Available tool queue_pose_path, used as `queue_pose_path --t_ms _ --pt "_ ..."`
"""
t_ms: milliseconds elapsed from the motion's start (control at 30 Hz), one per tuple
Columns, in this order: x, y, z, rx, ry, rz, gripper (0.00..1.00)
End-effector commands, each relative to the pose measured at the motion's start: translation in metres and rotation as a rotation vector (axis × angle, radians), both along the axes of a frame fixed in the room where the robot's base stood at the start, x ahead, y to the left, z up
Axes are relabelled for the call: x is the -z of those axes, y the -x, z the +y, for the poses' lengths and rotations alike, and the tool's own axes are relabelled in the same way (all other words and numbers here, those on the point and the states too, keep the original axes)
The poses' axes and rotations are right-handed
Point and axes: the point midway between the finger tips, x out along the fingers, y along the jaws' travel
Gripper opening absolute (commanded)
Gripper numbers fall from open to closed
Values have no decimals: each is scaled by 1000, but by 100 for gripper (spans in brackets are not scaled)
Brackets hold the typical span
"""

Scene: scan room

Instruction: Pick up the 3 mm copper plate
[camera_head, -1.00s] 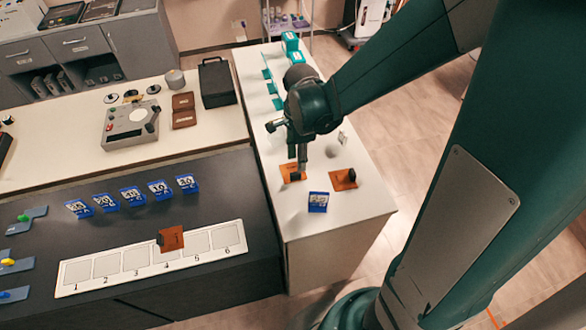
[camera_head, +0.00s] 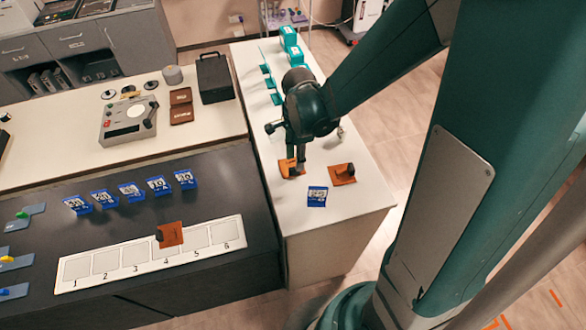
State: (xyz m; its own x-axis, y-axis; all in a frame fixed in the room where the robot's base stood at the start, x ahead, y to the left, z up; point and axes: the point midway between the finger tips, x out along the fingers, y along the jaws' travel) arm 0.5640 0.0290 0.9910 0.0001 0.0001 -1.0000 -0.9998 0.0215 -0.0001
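A copper-coloured plate (camera_head: 285,167) lies on the white counter, partly hidden behind my gripper (camera_head: 298,171). My gripper points down at this plate; its fingers are small and dark, so I cannot tell whether they are open, shut or touching it. A second copper-coloured plate (camera_head: 337,179) with a dark block-like handle lies to its right on the same counter. A third copper-coloured plate (camera_head: 172,234) with a dark handle sits near slot 4 of the numbered white strip (camera_head: 70,286). Thickness markings are too small to read, so I cannot tell which plate is 3 mm.
A blue-and-white labelled block (camera_head: 317,197) stands on the counter in front of the plates. Several similar blocks (camera_head: 131,191) line the dark table. Teal items (camera_head: 290,38) stand at the counter's far end. A black case (camera_head: 213,78) stands on the left bench.

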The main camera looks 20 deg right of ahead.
Motion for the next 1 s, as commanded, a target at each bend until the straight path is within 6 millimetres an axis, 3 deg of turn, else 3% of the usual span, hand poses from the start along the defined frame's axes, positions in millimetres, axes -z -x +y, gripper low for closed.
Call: queue_pose_path --t_ms 433,1000 --pt "6 0 0 0 0 0 28" --pt "49 0 2 0 0 0 28"
